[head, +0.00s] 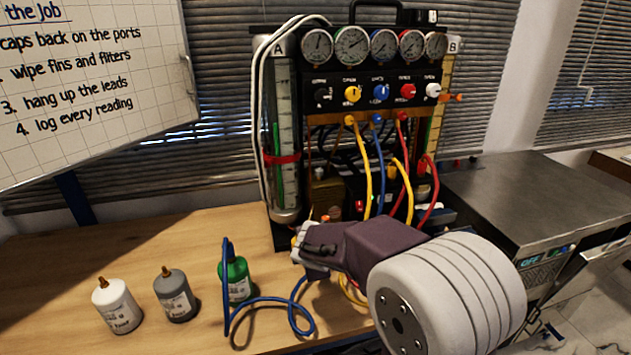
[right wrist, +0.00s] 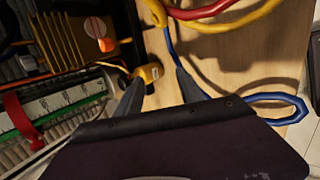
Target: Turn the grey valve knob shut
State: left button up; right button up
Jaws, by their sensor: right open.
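A pale grey-white round knob with an orange mark (right wrist: 95,28) sits on a brass finned body in the right wrist view, up and left of my right gripper. I cannot tell whether it is the valve knob of the task. A small yellow-orange fitting with a dark end (right wrist: 150,73) lies between and just beyond the fingertips of my right gripper (right wrist: 160,82); contact cannot be made out. In the head view my right gripper (head: 304,240) is at the lower left front of the gauge rig (head: 345,118), open. My left gripper is not in view.
White (head: 117,308), grey (head: 176,296) and green (head: 236,280) bottles stand on the wooden bench (head: 160,238) at left. A blue hose (head: 262,301) loops in front of the gripper. Coloured hoses hang from the rig. A metal cabinet (head: 540,200) stands at right.

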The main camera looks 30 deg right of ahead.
jog(key=w+d+r+n+t+h+b, duration=0.1)
jog(key=w+d+r+n+t+b, duration=0.15)
jog(key=w+n+b, duration=0.4)
jog(key=n+t+h+b, duration=0.3)
jog(key=n+t+b, duration=0.4)
jog(key=n+b, duration=0.4)
send_near(319, 173)
jog(key=w+d+m+b, duration=0.1)
jog(key=w+m, duration=0.1)
pick_arm(q)
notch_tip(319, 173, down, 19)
jog(key=p, duration=0.1)
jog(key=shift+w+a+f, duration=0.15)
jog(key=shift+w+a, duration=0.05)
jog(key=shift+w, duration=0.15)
pick_arm(e)
jog(key=shift+n+g, duration=0.25)
jog(key=x, duration=0.9)
jog(key=shift+r, duration=0.15)
grip_shut()
